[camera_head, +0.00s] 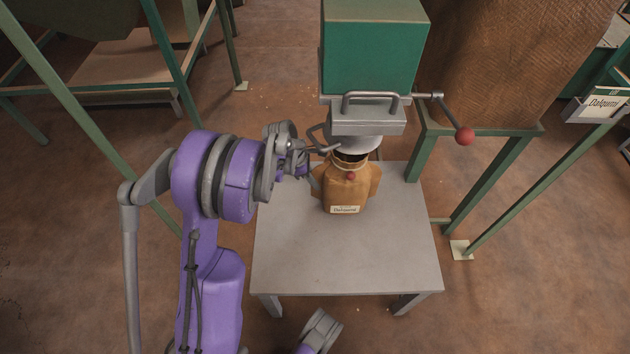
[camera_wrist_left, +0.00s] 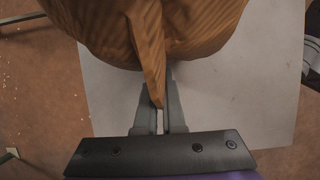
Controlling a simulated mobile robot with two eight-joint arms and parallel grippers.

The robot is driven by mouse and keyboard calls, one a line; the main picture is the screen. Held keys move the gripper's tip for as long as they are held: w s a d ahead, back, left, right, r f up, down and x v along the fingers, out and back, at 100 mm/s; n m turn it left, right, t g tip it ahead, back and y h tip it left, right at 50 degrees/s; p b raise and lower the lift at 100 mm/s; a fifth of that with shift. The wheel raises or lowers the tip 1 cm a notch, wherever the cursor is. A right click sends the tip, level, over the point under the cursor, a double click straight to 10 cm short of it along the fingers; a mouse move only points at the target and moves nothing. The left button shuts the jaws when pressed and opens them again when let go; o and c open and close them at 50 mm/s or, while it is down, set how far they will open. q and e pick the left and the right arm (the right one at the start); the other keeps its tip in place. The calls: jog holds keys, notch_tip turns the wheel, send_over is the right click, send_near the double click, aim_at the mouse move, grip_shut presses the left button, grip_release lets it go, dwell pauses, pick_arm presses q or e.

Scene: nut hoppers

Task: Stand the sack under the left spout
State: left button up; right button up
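The brown sack (camera_head: 343,187) stands upright on a small grey table (camera_head: 390,255) in the head view, with a pale label and a red dot on its front. Its open mouth is directly below the pale spout (camera_head: 352,141) of a green hopper box (camera_head: 372,45). In the left wrist view, the sack (camera_wrist_left: 205,30) fills the top. My left gripper (camera_head: 311,176) is at the sack's left side. In the left wrist view, its fingers (camera_wrist_left: 158,118) close on a pointed side fold of the sack.
A lever with a red knob (camera_head: 464,136) sticks out right of the hopper box. A large brown sack (camera_head: 500,60) rests on a green stand (camera_head: 480,130) at the right. Green frame legs stand on both sides. The table's front is clear.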

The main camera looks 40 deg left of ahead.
pick_arm(q)
jog(key=o, duration=0.4)
